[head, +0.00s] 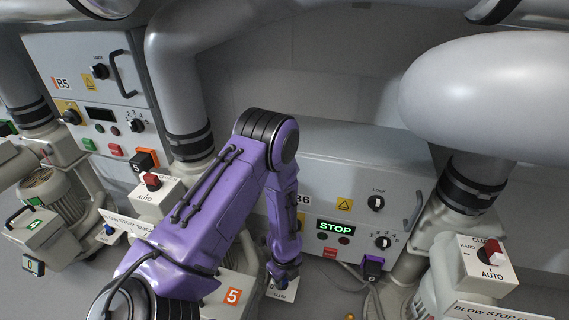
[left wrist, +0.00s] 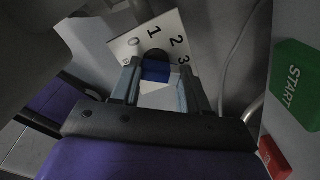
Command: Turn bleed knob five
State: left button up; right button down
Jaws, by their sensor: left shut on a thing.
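The bleed knob (left wrist: 155,70) is blue and sits on a white dial plate (left wrist: 172,27) with the numbers 0, 1, 2 and 3 in the left wrist view. My left gripper (left wrist: 156,88) is shut on this knob, with one finger on each side. In the head view my left gripper (head: 284,274) points down at the small bleed plate (head: 281,293), beside an orange tag marked 5 (head: 233,296). There the gripper mostly hides the knob. The right gripper is not in view.
A CLUTCH selector box (head: 487,262) is at the right, another selector box (head: 155,195) at the left. A green START button (left wrist: 296,82) and a red button (left wrist: 273,157) lie close right of the gripper.

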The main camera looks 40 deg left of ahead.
pick_arm(q)
jog(key=n+p, duration=0.2)
jog(key=n, duration=0.1)
jog(key=shift+a+r, duration=0.1)
jog(key=shift+r, duration=0.1)
jog(key=n+p, duration=0.2)
jog(key=n, duration=0.1)
jog(key=shift+n+p, duration=0.3)
jog(key=shift+p, duration=0.05)
jog(key=n+p, duration=0.1)
jog(key=n, duration=0.2)
jog(key=shift+s+a+f+p, duration=0.1)
jog(key=shift+a+p, duration=0.05)
jog(key=shift+p, duration=0.15)
jog(key=shift+f+n+p, duration=0.1)
jog(key=shift+n+p, duration=0.35)
jog(key=shift+n, duration=1.05)
jog(key=o, duration=1.1)
jog(key=shift+c, duration=0.2)
notch_tip(320, 180, up, 10)
jog(key=p, duration=0.4)
jog(key=shift+r, duration=0.25)
